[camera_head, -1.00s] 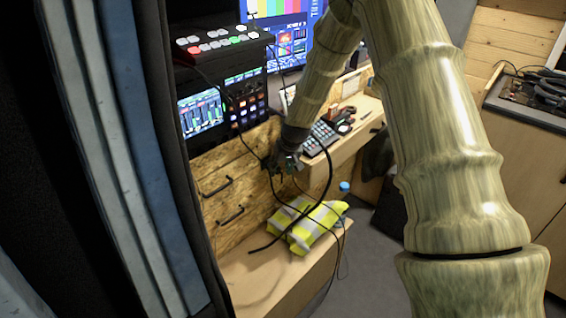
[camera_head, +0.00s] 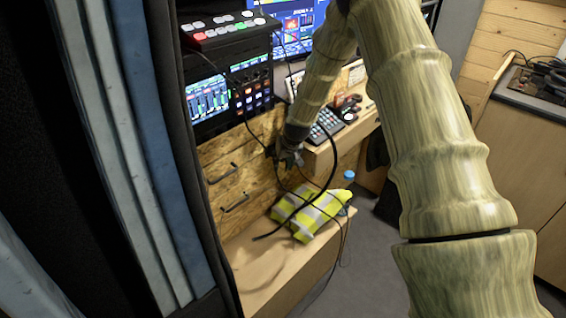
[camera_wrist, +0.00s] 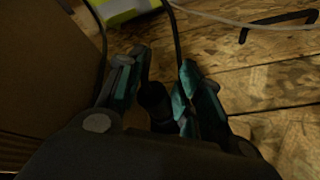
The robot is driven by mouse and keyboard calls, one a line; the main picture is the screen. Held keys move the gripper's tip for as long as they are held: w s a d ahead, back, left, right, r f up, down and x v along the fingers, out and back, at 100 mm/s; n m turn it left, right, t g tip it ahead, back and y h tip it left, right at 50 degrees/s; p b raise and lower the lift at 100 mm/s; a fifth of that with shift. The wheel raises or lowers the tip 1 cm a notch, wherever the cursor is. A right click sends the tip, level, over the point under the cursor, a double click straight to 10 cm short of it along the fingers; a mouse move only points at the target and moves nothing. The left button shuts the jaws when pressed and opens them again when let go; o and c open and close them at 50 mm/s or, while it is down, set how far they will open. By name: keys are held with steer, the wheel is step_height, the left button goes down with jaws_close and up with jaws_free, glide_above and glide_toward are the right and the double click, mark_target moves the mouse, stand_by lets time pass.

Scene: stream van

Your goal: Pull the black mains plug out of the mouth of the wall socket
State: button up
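The black plug (camera_wrist: 155,100) shows dark and round between the two fingers of my gripper (camera_wrist: 164,72) in the wrist view. A black cable (camera_wrist: 177,40) runs up past the fingertips there. The fingers, with teal sides, stand apart around the plug; the shade hides whether both press on it. The wall socket's mouth cannot be made out in either view.
A yellow hi-vis vest (camera_head: 313,214) lies on the wooden bench (camera_head: 262,267) below. Drawer handles (camera_head: 235,203) stick out at left. A desk with a keypad (camera_head: 326,125) and a switcher panel (camera_head: 230,32) are above. A blue-capped bottle (camera_head: 348,177) stands at right.

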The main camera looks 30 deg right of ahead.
steer(key=c, duration=0.4)
steer(key=shift+s+d+p, duration=0.2)
steer(key=shift+s+d, duration=0.1)
steer(key=shift+s, duration=0.4)
steer(key=shift+s+d+p, duration=0.2)
steer(key=shift+s+d, duration=0.05)
steer(key=shift+s, duration=0.4)
stand_by(0.3)
steer(key=shift+s+d, duration=0.15)
steer(key=shift+s, duration=0.05)
jaws_close()
steer(key=shift+s, duration=0.45)
steer(key=shift+s+d+p, duration=0.25)
steer(key=shift+s+p, duration=0.05)
steer(key=shift+s, duration=0.4)
steer(key=shift+s+d+p, duration=0.25)
steer(key=shift+s+p, duration=0.05)
steer(key=shift+s, duration=0.35)
